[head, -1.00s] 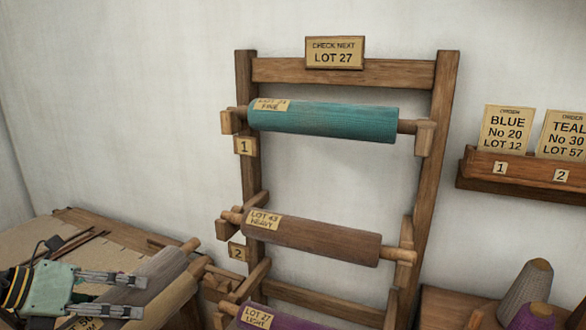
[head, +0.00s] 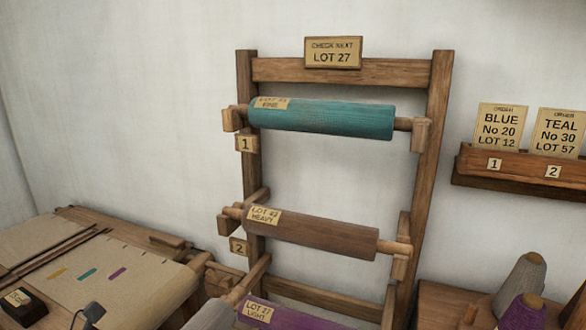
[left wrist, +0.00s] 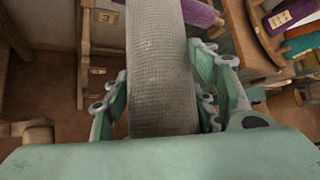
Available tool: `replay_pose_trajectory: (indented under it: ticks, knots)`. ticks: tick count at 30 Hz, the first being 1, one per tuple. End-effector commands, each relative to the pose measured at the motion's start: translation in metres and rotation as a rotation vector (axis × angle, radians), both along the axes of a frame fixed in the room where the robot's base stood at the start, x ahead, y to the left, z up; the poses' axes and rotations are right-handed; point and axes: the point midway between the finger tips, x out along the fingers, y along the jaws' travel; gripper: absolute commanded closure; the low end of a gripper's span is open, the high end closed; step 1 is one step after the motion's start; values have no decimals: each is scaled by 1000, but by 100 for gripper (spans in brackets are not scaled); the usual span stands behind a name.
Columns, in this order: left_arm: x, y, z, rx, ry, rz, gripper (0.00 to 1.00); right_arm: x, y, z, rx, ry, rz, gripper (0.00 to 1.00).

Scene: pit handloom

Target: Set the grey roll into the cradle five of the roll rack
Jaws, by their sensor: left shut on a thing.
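The grey roll (left wrist: 162,75) fills the middle of the left wrist view, running away from me. My left gripper (left wrist: 163,85) is shut on it, with green fingers on both sides. In the head view, the grey roll's pale end (head: 211,316) shows at the bottom edge, left of the purple roll (head: 290,316). The wooden roll rack (head: 437,110) stands against the wall. Its cradle one holds a teal roll (head: 330,120), and cradle two a brown roll (head: 325,238). A tag marked 3 (left wrist: 97,72) shows in the left wrist view. I cannot make out cradle five. My right gripper is not in view.
A cloth-covered bench (head: 110,270) with coloured marks lies at the left, with a small black box (head: 25,305) on it. Yarn cones (head: 525,280) stand on a stand at the right. A card shelf (head: 510,172) hangs on the wall.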

Motion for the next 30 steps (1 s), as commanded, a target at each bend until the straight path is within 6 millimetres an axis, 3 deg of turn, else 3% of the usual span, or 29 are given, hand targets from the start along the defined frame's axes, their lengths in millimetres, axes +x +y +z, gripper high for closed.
replay_pose_trajectory:
  ticks: [5, 6, 16, 30]
  knots:
    - [-24, -23, -1, -19, -10, -11, 97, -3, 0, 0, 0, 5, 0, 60]
    - [-22, -21, -10, -17, -10, -7, 97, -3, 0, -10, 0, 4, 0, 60]
    - [-21, -20, -38, -17, -11, -8, 97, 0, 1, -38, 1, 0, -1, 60]
    - [-19, -21, -38, -22, -19, -5, 97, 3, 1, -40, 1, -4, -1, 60]
